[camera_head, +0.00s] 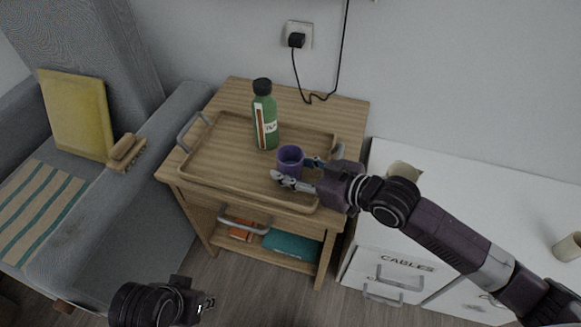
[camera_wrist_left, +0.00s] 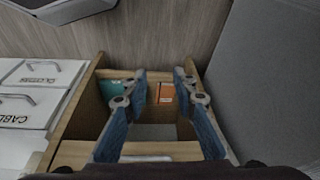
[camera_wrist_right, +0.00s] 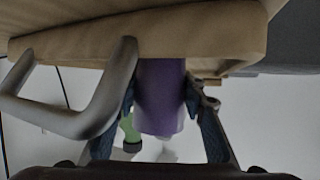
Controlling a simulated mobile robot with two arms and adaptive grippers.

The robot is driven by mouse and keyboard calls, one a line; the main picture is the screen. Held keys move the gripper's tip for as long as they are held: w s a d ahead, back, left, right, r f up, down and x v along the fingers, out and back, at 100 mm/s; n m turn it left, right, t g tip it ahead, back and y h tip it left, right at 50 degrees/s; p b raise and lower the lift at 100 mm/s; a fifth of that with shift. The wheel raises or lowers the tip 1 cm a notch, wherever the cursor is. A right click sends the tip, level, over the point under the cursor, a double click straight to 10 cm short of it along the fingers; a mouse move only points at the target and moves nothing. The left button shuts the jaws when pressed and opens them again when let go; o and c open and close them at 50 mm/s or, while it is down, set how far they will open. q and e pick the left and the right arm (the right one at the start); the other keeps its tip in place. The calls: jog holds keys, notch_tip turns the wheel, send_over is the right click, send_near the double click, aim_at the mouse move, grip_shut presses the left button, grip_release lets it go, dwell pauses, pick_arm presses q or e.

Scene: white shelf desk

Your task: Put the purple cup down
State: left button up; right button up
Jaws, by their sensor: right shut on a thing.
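My right gripper (camera_head: 296,171) comes in from the right and is shut on the cup. In the right wrist view, which looks upside down, the cup (camera_wrist_right: 160,95) is between the two fingers. Its base is hidden behind the tray rim (camera_wrist_right: 200,35), so I cannot tell whether it touches the tray. My left gripper (camera_head: 208,304) is at the bottom of the head view. The left wrist view shows its fingers (camera_wrist_left: 160,78) apart and empty.
A green bottle (camera_head: 265,118) stands on the tray behind the cup. The tray has grey handles (camera_head: 245,222) and lies on a wooden side table (camera_head: 345,115). A grey armchair (camera_head: 130,220) is left, a white drawer unit (camera_head: 470,190) right. The tray's left part is clear.

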jog(key=o, duration=1.3)
jog(key=shift+f, duration=0.15)
pick_arm(q)
jog(key=shift+r, duration=0.1)
pick_arm(e)
jog(key=shift+r, duration=0.25)
pick_arm(q)
jog(key=s+p+x, duration=0.1)
jog(key=p+x, duration=0.1)
jog(key=x, duration=0.5)
jog(key=shift+f, duration=0.4)
pick_arm(e)
jog(key=v, duration=1.2)
jog(key=shift+f, duration=0.1)
pick_arm(q)
jog(key=shift+w+d, duration=0.1)
